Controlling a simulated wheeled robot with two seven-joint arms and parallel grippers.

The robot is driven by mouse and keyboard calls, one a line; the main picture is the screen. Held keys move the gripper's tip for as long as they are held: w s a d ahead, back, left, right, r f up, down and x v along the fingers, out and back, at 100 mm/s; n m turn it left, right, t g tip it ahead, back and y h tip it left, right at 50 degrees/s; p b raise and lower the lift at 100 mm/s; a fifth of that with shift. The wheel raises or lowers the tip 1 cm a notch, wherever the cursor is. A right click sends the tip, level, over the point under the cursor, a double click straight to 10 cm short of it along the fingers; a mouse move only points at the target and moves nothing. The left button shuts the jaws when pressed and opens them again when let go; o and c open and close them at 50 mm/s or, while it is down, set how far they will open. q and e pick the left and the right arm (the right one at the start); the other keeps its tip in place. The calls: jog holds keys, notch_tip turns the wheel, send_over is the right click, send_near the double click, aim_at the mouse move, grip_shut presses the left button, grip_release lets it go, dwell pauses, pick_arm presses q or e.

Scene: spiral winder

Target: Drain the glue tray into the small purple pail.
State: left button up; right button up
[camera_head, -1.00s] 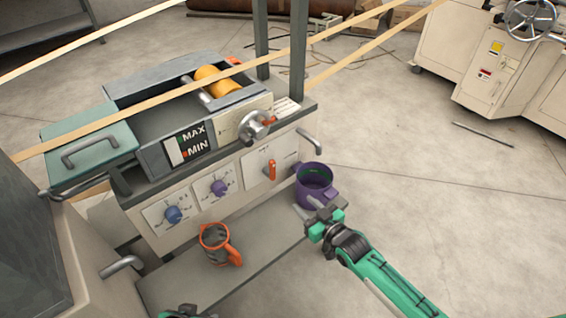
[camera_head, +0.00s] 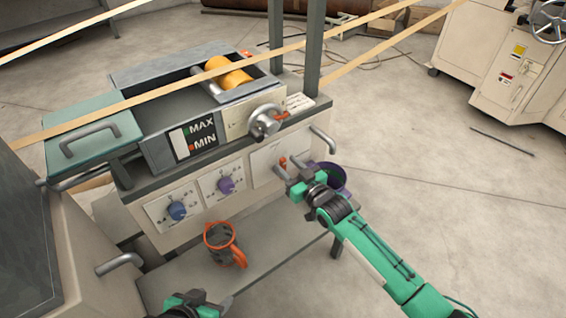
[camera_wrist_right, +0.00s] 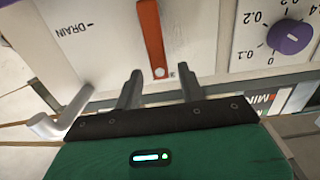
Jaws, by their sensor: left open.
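The glue tray (camera_head: 150,75) is a grey trough with an orange-yellow roller (camera_head: 228,75) and a MAX/MIN gauge (camera_head: 195,137). The purple pail (camera_head: 333,176) stands below the bent grey spout (camera_head: 323,138), partly hidden by my right gripper. My right gripper (camera_head: 284,172) is at the orange drain lever on the front panel. In the right wrist view, its two fingers (camera_wrist_right: 160,88) are apart, with the orange lever (camera_wrist_right: 151,38) just ahead between their lines; contact is not visible. My left gripper (camera_head: 190,302) is open at the bottom edge, partly cut off.
Blue (camera_head: 177,210) and purple (camera_head: 226,185) knobs are left of the lever. Tan strips (camera_head: 150,98) cross above the tray.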

jog(key=shift+x, duration=1.45)
grip_shut()
